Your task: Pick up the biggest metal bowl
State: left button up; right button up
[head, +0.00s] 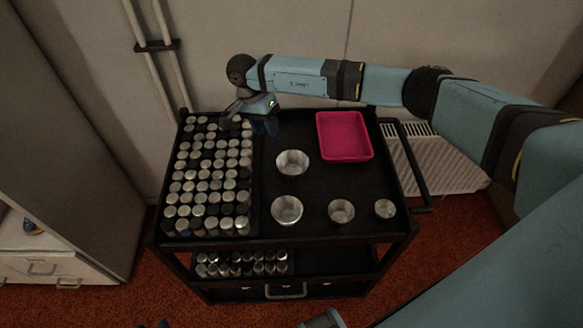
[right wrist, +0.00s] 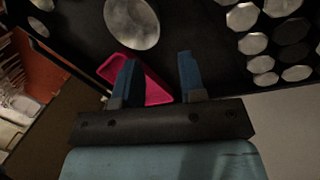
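Several metal bowls stand on the black cart top in the head view. The back bowl (head: 292,163) looks the biggest, with the front left bowl (head: 287,210) close to it in size. The front middle bowl (head: 341,211) and front right bowl (head: 384,209) are smaller. My right gripper (head: 265,126) is behind and left of the back bowl, apart from it. In the right wrist view its two blue fingers (right wrist: 160,78) are spread with nothing held between them. A round metal bowl (right wrist: 132,22) shows beyond the fingertips there.
Rows of metal-topped jars (head: 205,180) fill the left of the cart (head: 315,190). A pink tray (head: 344,136) lies at the back right and also shows in the right wrist view (right wrist: 155,90). A wall stands close behind. More jars are on the lower shelf.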

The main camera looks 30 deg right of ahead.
send_near(285, 168)
jog(key=shift+w+a+f, duration=0.1)
jog(key=shift+a+f, duration=0.2)
jog(key=x, duration=0.5)
jog(key=shift+s+d, duration=0.25)
jog(key=shift+d, duration=0.1)
grip_shut()
